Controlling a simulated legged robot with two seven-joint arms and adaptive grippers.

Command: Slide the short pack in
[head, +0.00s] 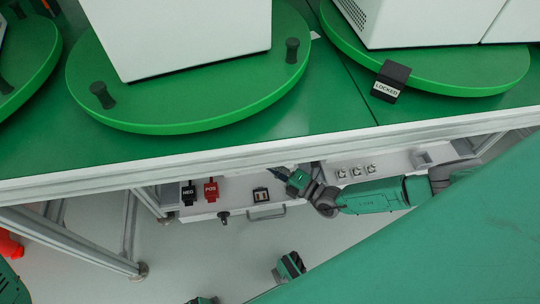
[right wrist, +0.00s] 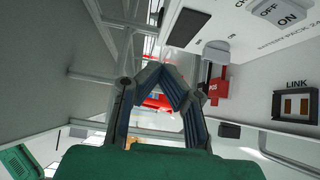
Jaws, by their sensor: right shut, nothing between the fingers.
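A white battery pack (head: 240,188) lies below the front edge of the table in the head view. It has a grey bar handle, a black NEG connector (head: 188,192) and a red POS connector (head: 210,189). In the right wrist view its white face (right wrist: 262,75) carries "BATTERY PACK" lettering. I cannot tell from these views whether this is the short pack. My right gripper (head: 283,174) reaches over the pack from the right, partly under the table edge. In the right wrist view the gripper (right wrist: 165,70) is shut and empty, its fingertips meeting.
Green turntables (head: 190,122) carry white cabinets above the table. A LOCKED block (head: 391,80) sits at the right turntable's rim. A metal table rail (head: 240,158) runs over the pack. A table leg (head: 130,225) stands at left. The pale floor (head: 180,265) in front looks open.

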